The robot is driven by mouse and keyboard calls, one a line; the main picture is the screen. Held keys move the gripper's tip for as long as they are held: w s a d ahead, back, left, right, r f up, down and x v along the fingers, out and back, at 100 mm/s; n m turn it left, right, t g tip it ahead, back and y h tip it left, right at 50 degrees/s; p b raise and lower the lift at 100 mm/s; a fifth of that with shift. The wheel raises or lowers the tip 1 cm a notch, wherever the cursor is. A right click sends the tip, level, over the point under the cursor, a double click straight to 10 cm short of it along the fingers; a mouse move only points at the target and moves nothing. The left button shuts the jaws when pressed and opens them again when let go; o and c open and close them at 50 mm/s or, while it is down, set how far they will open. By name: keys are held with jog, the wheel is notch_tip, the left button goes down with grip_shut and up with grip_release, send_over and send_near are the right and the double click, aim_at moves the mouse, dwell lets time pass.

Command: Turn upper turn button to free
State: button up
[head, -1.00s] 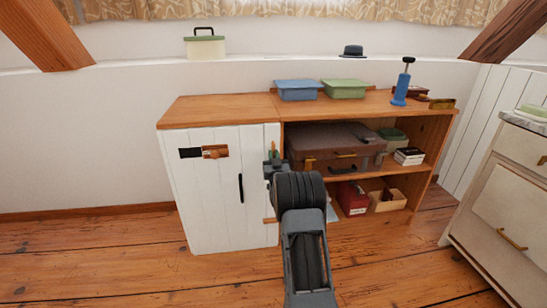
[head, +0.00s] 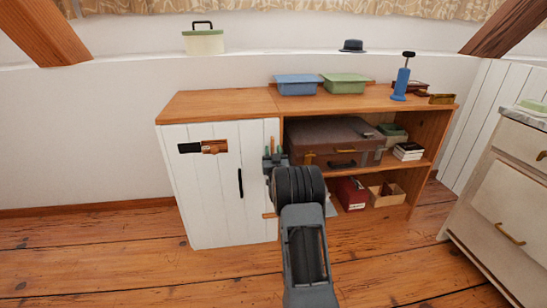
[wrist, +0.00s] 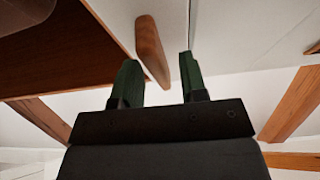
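The upper turn button is a small wooden bar, seen in the wrist view (wrist: 152,50) against white panelling near a dark wooden edge. It lies in line with the gap between the two green fingers of my gripper (wrist: 160,75). The fingers are apart, with nothing clamped; I cannot tell whether either touches the button. In the head view my gripper (head: 273,155) is at the upper right edge of the white cabinet door (head: 208,205), which is shut. There the button is mostly hidden by the fingers.
A black handle (head: 240,183) is on the door, left of my gripper. A lower wooden piece (head: 269,215) shows at the door's right edge. Open shelves to the right hold a brown suitcase (head: 330,140) close to my gripper. Floor in front is clear.

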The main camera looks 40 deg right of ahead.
jog(key=p+v, duration=0.3)
jog(key=v, duration=1)
jog(key=shift+s+a, duration=0.2)
jog(key=shift+s, duration=0.1)
jog(key=a+r+n+g+y+p, duration=0.15)
jog(key=a+r+p, duration=0.25)
jog(key=r+p, duration=0.4)
jog(key=a+r+g+y+p, duration=0.3)
jog(key=a+r+p, duration=0.25)
jog(key=r, duration=0.45)
jog(key=a+r+n+g+y+p, duration=0.15)
jog(key=a+r+p, duration=0.25)
jog(key=r+p, duration=0.45)
jog(key=s+a+r+n+g+y+p, duration=0.1)
jog(key=s+a+r+g+y+p, duration=0.1)
jog(key=s+a+r+g+p, duration=0.3)
jog(key=s+a+r+n+g+y+p, duration=0.1)
jog(key=s+a+r+g+p, duration=0.4)
jog(key=s+r+p, duration=0.7)
jog(key=s+a+r+y, duration=0.1)
jog(key=s+a+r, duration=0.1)
jog(key=s, duration=0.4)
jog(key=shift+a+r+n+g, duration=0.25)
jog(key=shift+a+n+g, duration=0.05)
jog(key=shift+a+g, duration=0.1)
